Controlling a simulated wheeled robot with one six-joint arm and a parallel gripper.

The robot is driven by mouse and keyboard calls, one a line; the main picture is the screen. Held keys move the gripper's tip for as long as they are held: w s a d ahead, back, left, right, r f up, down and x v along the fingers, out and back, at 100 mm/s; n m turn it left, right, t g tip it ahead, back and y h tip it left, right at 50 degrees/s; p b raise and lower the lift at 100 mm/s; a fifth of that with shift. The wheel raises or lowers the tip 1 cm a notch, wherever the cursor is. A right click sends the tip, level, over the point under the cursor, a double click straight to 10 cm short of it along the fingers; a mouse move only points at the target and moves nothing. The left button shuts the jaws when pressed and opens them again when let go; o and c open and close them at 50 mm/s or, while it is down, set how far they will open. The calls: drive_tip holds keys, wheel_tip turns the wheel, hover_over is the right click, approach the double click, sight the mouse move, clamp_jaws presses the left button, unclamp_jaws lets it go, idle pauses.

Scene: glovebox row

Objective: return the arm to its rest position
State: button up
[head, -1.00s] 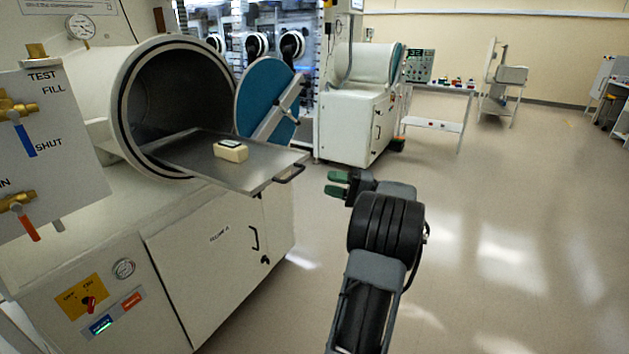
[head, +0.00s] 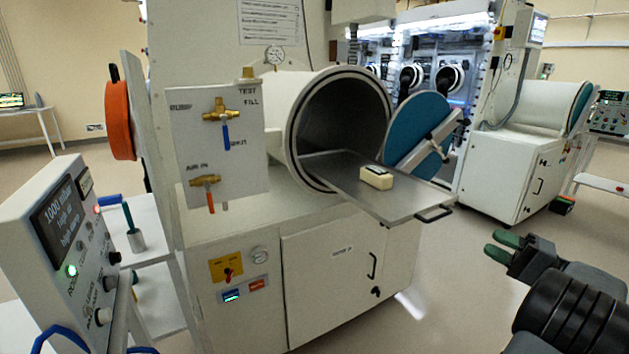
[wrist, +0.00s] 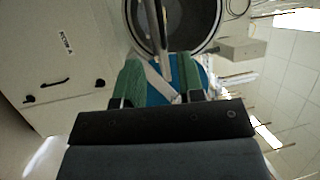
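My gripper (head: 502,246) has two green-padded fingers and is at the lower right of the head view. It points left toward the glovebox antechamber, and its fingers stand apart with nothing between them. In the wrist view my gripper (wrist: 161,82) also shows both green fingers spread and empty. The arm is bent and held in free space, to the right of the pulled-out tray (head: 405,207) and clear of it. A small cream block with a dark top (head: 377,178) lies on the tray.
The round antechamber (head: 340,130) is open, its blue door (head: 418,135) swung to the right. A valve panel (head: 218,150) stands left of it. A grey instrument box (head: 65,255) is at the near left. Open floor lies around my gripper and behind it.

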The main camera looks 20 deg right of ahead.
wheel_tip(320, 180, down, 8)
drive_tip(key=a+f+m+g+h, duration=0.1)
drive_tip(key=m+g+h, duration=0.2)
drive_tip(key=m+h, duration=0.15)
drive_tip(key=a+f+n+g+h+p, duration=0.15)
drive_tip(key=a+g+p, duration=0.25)
drive_tip(key=a+g, duration=0.65)
drive_tip(key=s+a+r+n+h+p, duration=0.1)
drive_tip(key=a+r+n+h+p, duration=0.1)
drive_tip(key=a, duration=0.7)
drive_tip(key=s+a+r+n+h+p, duration=0.1)
drive_tip(key=a+r+n+p, duration=0.3)
drive_tip(key=a, duration=0.5)
drive_tip(key=s+a+r+n+h+p, duration=0.2)
drive_tip(key=a+r+n, duration=0.4)
drive_tip(key=a, duration=0.3)
drive_tip(key=shift+a+n+t+h+p, duration=0.2)
drive_tip(key=shift+n+t+h+p, duration=0.25)
drive_tip(key=shift+n+p, duration=0.15)
